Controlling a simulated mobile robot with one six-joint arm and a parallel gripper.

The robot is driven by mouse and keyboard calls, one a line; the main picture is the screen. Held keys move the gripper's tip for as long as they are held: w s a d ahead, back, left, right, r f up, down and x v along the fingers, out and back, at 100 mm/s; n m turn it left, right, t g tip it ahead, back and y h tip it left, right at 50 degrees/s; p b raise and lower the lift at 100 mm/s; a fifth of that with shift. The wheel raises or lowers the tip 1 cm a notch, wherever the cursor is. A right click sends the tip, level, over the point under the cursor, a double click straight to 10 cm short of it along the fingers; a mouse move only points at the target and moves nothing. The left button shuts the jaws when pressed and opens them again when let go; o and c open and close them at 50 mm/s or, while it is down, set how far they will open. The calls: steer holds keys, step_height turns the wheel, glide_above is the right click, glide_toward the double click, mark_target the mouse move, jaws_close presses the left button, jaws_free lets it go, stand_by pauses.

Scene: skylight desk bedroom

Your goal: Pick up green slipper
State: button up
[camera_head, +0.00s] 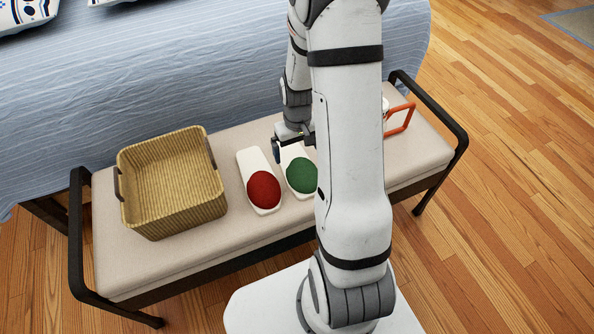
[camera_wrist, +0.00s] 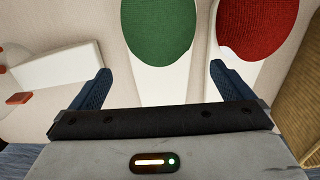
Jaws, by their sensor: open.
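The green slipper (camera_head: 302,176) has a white sole and a green toe cover. It lies on the bench, just right of the red slipper (camera_head: 263,188) in the head view. My gripper (camera_head: 281,149) is over the heel end of the green slipper, and my arm hides part of it. In the wrist view the green slipper (camera_wrist: 158,28) is at top centre, its white sole running down between the two open fingers of my gripper (camera_wrist: 158,84). The red slipper (camera_wrist: 257,22) is beside it, at upper right. Nothing is held.
A woven basket (camera_head: 172,183) stands on the beige bench (camera_head: 245,220), left of the slippers. A red-orange frame-like object (camera_head: 399,119) is at the bench's right end. Black metal rails (camera_head: 435,110) rise at both bench ends. A bed (camera_head: 150,75) stands behind.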

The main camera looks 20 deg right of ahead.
mark_target(299, 160)
steer(key=f+b, duration=0.1)
steer(key=f, duration=0.4)
steer(key=s+f+b, duration=0.1)
steer(key=f, duration=0.1)
steer(key=shift+f+b, duration=0.15)
steer(key=shift+b, duration=0.2)
steer(key=c, duration=0.8)
steer(key=shift+c, duration=0.2)
